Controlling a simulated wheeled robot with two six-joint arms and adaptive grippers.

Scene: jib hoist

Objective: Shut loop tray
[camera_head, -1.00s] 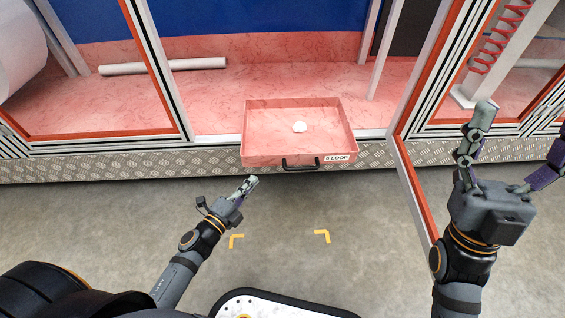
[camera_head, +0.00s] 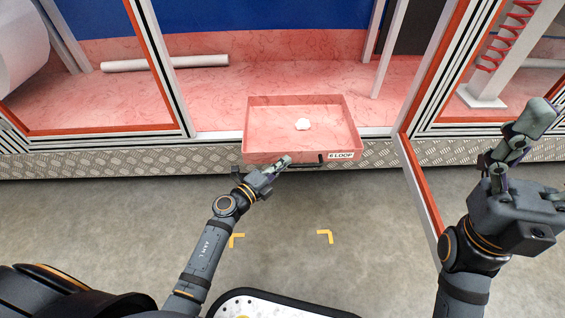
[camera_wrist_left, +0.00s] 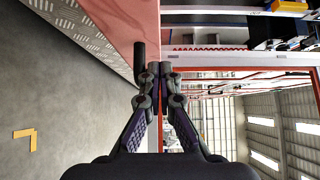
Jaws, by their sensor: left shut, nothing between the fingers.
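The loop tray (camera_head: 270,155) is a pink open drawer labelled "LOOP", pulled out from the cabinet front. A crumpled white piece (camera_head: 303,124) lies inside it. Its black handle (camera_head: 312,161) is on the front face, and my left gripper hides part of it. My left gripper (camera_head: 286,160) is shut and empty, with its tips at the tray's front by the handle. In the left wrist view the shut fingertips (camera_wrist_left: 159,68) are close to the black handle end (camera_wrist_left: 139,52); I cannot tell whether they touch. My right gripper (camera_head: 520,125) has its fingers apart at the right, away from the tray.
An orange-edged open door frame (camera_head: 420,190) stands right of the tray, close to my right arm. A white roll (camera_head: 165,63) lies inside the cabinet. Yellow corner marks (camera_head: 325,236) are on the clear grey floor.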

